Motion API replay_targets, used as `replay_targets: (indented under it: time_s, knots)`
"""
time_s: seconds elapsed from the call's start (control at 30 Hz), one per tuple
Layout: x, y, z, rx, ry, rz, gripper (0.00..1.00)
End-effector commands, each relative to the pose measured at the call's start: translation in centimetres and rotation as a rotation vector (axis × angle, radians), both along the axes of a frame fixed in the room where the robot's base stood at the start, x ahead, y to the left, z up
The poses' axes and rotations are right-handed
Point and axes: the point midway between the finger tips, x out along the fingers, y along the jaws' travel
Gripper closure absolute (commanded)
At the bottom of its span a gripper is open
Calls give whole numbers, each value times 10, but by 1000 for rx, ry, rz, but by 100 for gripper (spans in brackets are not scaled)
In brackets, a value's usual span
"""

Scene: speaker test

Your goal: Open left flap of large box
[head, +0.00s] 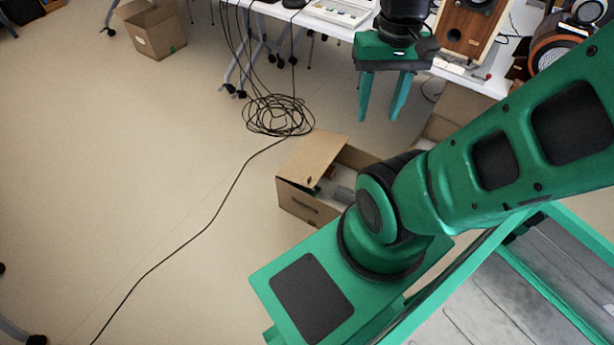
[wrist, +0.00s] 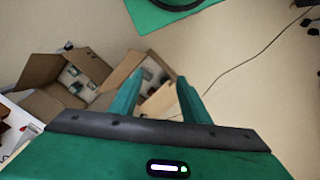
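In the head view, an open cardboard box (head: 300,203) stands on the floor by my base, with one flap (head: 311,154) raised and small items inside. My arm hides its right part. A second cardboard box (head: 462,110) shows partly behind my arm. In the wrist view, the first box's flap (wrist: 124,70) stands beside my left finger, and the second box (wrist: 38,70) is open with several items inside. I cannot tell which is the large box. My gripper (head: 379,116) is open, empty and points down, apart from both boxes; its fingers also show in the wrist view (wrist: 160,77).
A white table (head: 335,14) with a wooden speaker (head: 468,28) stands behind my gripper. Coiled black cable (head: 278,115) lies on the floor, with a strand running to the lower left. Another cardboard box (head: 158,32) is at the far left. The left floor is mostly clear.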

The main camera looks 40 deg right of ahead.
Motion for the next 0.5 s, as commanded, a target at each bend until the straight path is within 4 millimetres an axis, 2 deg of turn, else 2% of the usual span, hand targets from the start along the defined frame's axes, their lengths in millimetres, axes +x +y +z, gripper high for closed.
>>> replay_targets:
  time_s: [0.03, 0.07, 0.17, 0.23, 0.37, 0.5]
  knots:
    - [-7, 0, 4, -2, -14, 0, 58]
    - [-6, -1, 3, -2, -14, 4, 58]
    - [7, -6, 0, -11, -7, 29, 58]
    - [22, -20, -6, -19, -1, 55, 58]
    - [57, -32, -21, -35, 8, 130, 58]
    - [96, -43, -45, -51, 14, 216, 58]
